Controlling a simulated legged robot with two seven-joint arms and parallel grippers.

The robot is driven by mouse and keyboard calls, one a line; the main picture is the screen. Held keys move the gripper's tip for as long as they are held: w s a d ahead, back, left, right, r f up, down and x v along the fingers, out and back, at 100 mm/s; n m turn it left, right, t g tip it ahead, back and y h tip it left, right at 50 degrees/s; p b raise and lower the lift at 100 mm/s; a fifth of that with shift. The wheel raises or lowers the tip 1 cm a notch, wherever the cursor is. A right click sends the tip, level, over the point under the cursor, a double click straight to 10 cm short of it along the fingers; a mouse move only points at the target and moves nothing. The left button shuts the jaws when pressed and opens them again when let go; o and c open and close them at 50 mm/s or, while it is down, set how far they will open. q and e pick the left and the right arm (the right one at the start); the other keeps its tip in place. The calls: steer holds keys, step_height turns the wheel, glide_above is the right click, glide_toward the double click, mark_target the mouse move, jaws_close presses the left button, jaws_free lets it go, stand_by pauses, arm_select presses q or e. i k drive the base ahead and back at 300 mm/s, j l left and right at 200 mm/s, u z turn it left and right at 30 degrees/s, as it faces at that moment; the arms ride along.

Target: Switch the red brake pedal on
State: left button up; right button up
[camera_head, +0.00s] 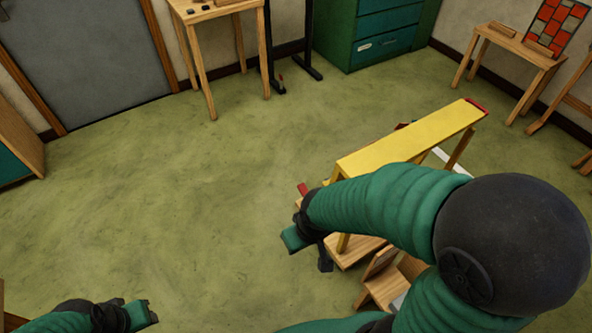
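A small red piece (303,188) shows just above my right gripper (304,246), at the left end of a yellow-topped wooden stand (410,138). It may be the brake pedal, but most of it is hidden and its on or off state cannot be seen. Another red part (478,106) caps the far right end of the yellow top. My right gripper points down and left beside the stand's left end; its finger opening is unclear and contact with the red piece cannot be told. My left gripper (142,314) is low at the left, away from the stand, over the floor.
My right arm hides much of the stand and a wooden piece (380,288) below it. A green cabinet (365,35), a wooden table (215,12) and a bench (515,50) with a red-grey panel (557,24) stand along the walls. The green floor (150,180) at left is clear.

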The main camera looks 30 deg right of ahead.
mark_target(303, 190)
steer(key=i+j+z, duration=0.25)
steer(key=i+z, duration=0.25)
steer(key=i+j+z, duration=0.3)
steer(key=z, duration=0.2)
steer(key=i+j+z, duration=0.25)
steer(key=j+z, duration=0.25)
steer(key=i+j+z, duration=0.2)
steer(key=j+z, duration=0.3)
steer(key=j, duration=0.2)
steer(key=j+z, duration=0.4)
steer(key=j, duration=0.65)
steer(key=i+l, duration=0.15)
steer(key=i, duration=0.25)
steer(key=i+l+u, duration=0.1)
steer(key=i, duration=0.35)
